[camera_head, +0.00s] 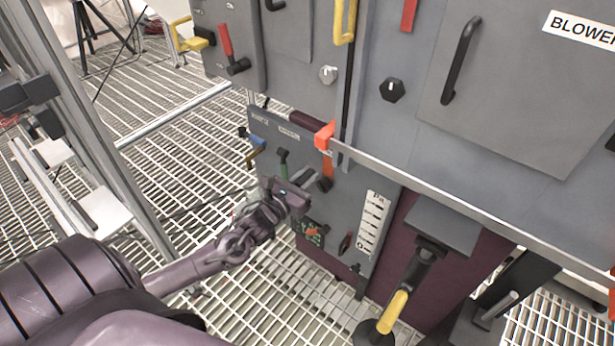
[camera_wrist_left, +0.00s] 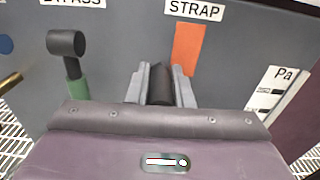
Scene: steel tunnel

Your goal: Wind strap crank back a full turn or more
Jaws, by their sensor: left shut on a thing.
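The strap crank shows as an orange arm (camera_head: 328,165) with a black knob (camera_head: 324,184) on the grey lower panel. In the left wrist view, the orange arm (camera_wrist_left: 187,48) lies just below the STRAP label (camera_wrist_left: 194,10) and slants slightly. My left gripper (camera_head: 312,185) reaches the panel from the left. In the left wrist view, its two grey fingers (camera_wrist_left: 161,86) stand on either side of the black knob (camera_wrist_left: 160,82) and are shut on it. The knob's lower part is hidden behind my gripper body. My right gripper is not in view.
A green lever with a black knob (camera_wrist_left: 66,45) stands close left of my left gripper. A Pa gauge strip (camera_head: 373,225) is to the right. A red-orange block (camera_head: 324,135) sticks out above the crank. A yellow-handled lever (camera_head: 394,311) stands lower right, over grating floor.

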